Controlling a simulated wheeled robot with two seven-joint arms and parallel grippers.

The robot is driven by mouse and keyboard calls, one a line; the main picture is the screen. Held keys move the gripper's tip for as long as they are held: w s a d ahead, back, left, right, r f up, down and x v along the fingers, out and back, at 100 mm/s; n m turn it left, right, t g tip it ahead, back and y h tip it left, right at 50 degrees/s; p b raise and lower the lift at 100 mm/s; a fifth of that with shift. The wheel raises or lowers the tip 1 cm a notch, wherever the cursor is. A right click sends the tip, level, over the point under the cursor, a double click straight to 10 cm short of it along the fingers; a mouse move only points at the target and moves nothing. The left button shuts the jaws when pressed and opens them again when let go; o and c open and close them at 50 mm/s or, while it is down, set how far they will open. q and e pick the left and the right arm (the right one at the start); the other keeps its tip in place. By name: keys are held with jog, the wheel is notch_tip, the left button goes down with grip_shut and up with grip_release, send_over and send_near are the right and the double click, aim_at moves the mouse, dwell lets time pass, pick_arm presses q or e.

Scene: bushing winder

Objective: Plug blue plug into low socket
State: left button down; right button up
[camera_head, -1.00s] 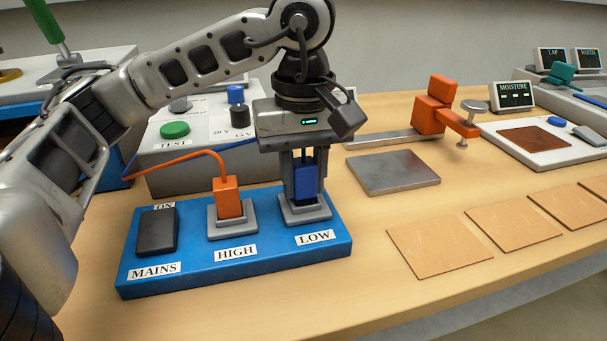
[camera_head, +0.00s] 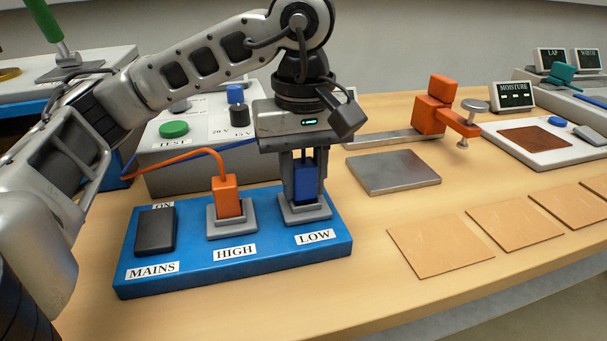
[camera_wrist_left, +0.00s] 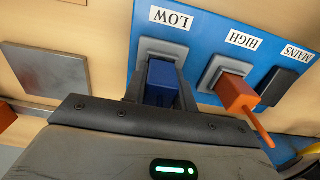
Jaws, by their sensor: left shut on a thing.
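The blue plug (camera_head: 307,184) is upright at the low socket (camera_head: 304,211), the grey one above the LOW label on the blue board (camera_head: 185,277). Its lower end meets the socket; I cannot tell how deep it sits. My left gripper (camera_head: 306,190) points down and is shut on the blue plug. In the left wrist view the blue plug (camera_wrist_left: 161,82) is between the fingers, right at the low socket (camera_wrist_left: 163,50). The orange plug (camera_head: 227,197) stands in the high socket (camera_head: 232,226). My right gripper is not in view.
A black MAINS switch (camera_head: 156,231) is on the board's left. Behind is a grey test box with a green button (camera_head: 174,129). A metal plate (camera_head: 393,171), an orange clamp (camera_head: 437,103) and tan squares (camera_head: 440,245) lie to the right.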

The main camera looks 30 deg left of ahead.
pick_arm(q)
jog(key=shift+f, duration=0.35)
jog(key=shift+r, duration=0.5)
dwell(0.3)
jog(key=shift+b, duration=0.4)
dwell(1.4)
jog(key=shift+f+b, duration=0.45)
jog(key=shift+f, duration=0.05)
jog(key=shift+r+p, duration=0.5)
jog(key=shift+p, duration=0.05)
dwell(0.4)
dwell(1.2)
jog(key=shift+f, duration=0.45)
jog(key=shift+r, duration=0.15)
dwell(0.5)
jog(key=shift+r, duration=0.25)
